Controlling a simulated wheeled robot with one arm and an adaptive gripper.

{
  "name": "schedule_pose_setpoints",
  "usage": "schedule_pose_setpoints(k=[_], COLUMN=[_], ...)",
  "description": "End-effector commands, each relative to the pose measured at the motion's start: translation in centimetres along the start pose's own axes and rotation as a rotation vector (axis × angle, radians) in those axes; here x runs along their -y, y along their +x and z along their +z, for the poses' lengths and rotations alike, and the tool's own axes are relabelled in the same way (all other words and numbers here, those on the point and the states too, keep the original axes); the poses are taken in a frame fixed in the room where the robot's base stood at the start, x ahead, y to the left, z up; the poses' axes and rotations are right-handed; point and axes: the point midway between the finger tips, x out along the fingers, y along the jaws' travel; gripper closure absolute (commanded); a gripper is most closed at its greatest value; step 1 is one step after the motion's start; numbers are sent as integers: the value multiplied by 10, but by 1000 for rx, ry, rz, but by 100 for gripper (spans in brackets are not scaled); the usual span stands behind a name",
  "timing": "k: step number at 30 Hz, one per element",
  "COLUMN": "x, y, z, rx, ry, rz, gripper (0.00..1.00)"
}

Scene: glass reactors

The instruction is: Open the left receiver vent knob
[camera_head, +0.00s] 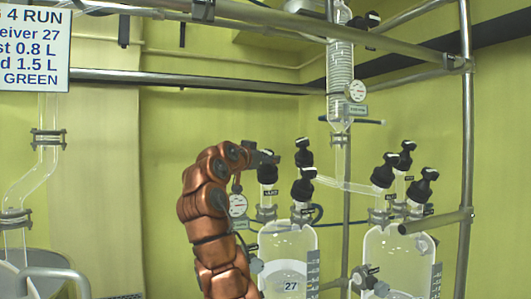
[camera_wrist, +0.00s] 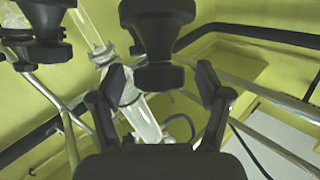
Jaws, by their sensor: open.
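In the wrist view my gripper (camera_wrist: 161,82) is open, with one finger on each side of a black knob (camera_wrist: 158,28). The knob's lower part lies between the fingertips, with gaps visible on both sides. The other left receiver knobs (camera_head: 303,188) stand close to the right.
A right receiver (camera_head: 400,255) with several black knobs stands to the right. A round gauge (camera_head: 238,205) is beside my arm. Metal rails (camera_head: 200,80) cross above, and a glass condenser (camera_head: 340,75) hangs behind. In the wrist view another black knob (camera_wrist: 40,50) is at upper left.

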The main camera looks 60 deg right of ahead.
Motion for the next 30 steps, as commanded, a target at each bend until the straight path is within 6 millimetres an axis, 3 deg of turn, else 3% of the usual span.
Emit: schedule_pose_setpoints(k=[4,11,30], x=[1,0,1], y=[12,13,10], z=[-1,0,0], rx=[0,-1,-1], ry=[-2,-1,0], rz=[-1,-2,-3], gripper=[24,24,84])
